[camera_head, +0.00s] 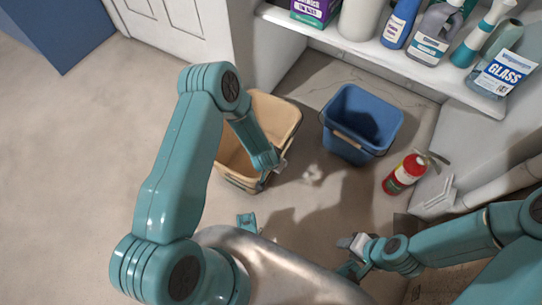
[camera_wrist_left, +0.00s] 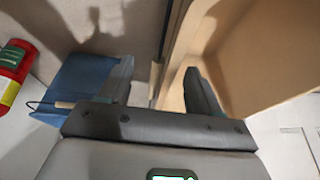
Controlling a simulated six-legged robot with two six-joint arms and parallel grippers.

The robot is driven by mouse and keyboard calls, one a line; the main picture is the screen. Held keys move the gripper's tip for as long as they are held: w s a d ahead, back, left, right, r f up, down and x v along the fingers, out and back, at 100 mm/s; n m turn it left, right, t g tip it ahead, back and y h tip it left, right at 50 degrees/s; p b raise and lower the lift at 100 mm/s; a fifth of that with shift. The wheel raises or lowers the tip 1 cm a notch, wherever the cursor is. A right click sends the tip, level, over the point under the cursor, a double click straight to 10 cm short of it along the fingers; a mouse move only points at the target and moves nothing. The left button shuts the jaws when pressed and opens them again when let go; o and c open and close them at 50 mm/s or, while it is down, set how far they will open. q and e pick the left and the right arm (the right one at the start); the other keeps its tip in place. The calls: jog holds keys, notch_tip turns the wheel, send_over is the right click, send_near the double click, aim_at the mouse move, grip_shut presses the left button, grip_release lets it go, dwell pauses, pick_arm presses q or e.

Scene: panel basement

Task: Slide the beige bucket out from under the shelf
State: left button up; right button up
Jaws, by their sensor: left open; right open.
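The beige bucket (camera_head: 284,112) stands upright on the floor by the left end of the shelf (camera_head: 385,52); I cannot tell how much of it lies beneath. My left arm hides part of it. My left gripper (camera_head: 270,172) is open at the bucket's near right rim. In the left wrist view the bucket (camera_wrist_left: 265,50) fills the right side. The gripper's fingers (camera_wrist_left: 160,88) stand either side of its wall, one inside and one outside, with a gap between them. My right gripper (camera_head: 350,256) is open and empty above the floor, right of and nearer than the bucket.
A blue bucket (camera_head: 347,150) with a handle stands right of the beige one. A red fire extinguisher (camera_head: 403,174) stands farther right by the wall. Bottles and boxes, including a blue bottle (camera_head: 400,22), stand on the shelf. The floor (camera_head: 80,175) at left is clear.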

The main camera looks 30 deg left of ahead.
pick_arm(q)
jog(key=p+v, duration=0.4)
jog(key=v, duration=0.8)
jog(key=shift+r, duration=0.35)
jog(key=s+d+r+n+g+h, duration=0.15)
jog(key=s+d+g+h, duration=0.4)
jog(key=s, duration=0.85)
notch_tip(320, 180, up, 24)
jog(key=d+n+t+y+p, duration=0.1)
jog(key=p, duration=2.3)
jog(key=shift+d+r+p, duration=0.25)
jog(key=shift+d+p, duration=0.05)
jog(key=shift+p, duration=0.1)
